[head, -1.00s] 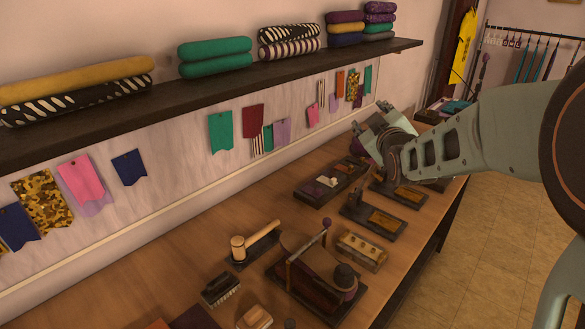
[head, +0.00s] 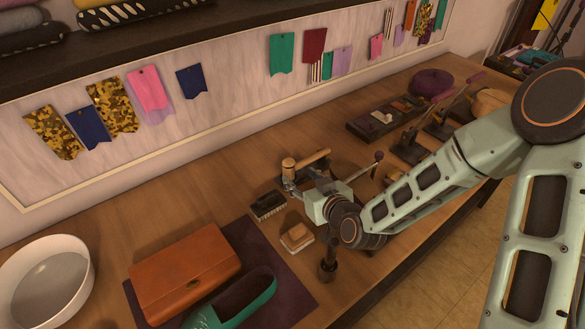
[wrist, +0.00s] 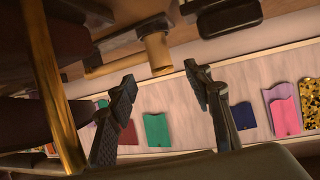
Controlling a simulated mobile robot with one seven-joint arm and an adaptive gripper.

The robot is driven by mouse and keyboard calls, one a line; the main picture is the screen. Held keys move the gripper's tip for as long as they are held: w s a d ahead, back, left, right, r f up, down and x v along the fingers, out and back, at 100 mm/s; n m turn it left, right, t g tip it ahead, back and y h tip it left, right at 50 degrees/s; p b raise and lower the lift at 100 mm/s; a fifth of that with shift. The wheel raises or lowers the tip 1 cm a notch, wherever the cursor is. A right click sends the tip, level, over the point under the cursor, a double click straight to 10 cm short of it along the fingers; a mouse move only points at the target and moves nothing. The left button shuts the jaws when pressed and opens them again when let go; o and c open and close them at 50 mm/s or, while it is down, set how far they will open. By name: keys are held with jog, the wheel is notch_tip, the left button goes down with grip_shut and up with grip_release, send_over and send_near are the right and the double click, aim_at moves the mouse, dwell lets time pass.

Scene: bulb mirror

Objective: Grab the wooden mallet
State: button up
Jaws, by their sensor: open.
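The wooden mallet (head: 289,165) is on the workbench, with a pale cylindrical head and a handle pointing right. In the wrist view, its head (wrist: 158,53) is just beyond my fingertips, nearer the left finger, with the handle running left. My gripper (head: 300,187) is just in front of the mallet in the head view and partly covers the area below it. In the wrist view, my gripper (wrist: 162,79) is open, with nothing between its two fingers.
A dark brush (head: 268,204) and a light wooden block (head: 297,237) lie close by. A brass rod (wrist: 52,85) and dark device parts fill the wrist view's left. An orange case (head: 190,268), green shoe (head: 240,300) and white bowl (head: 85,255) are at left.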

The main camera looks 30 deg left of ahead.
aim_at(291, 168)
jog(key=x, duration=0.2)
jog(key=p+x, duration=0.1)
jog(key=x, duration=0.2)
jog(key=shift+w+a+r, duration=0.25)
jog(key=shift+a+r, duration=0.05)
jog(key=shift+a, duration=0.1)
jog(key=shift+w+a+f+p, duration=0.25)
jog(key=shift+w+a+p, duration=0.05)
jog(key=shift+w+a, duration=0.05)
jog(key=shift+c, duration=0.2)
grip_shut()
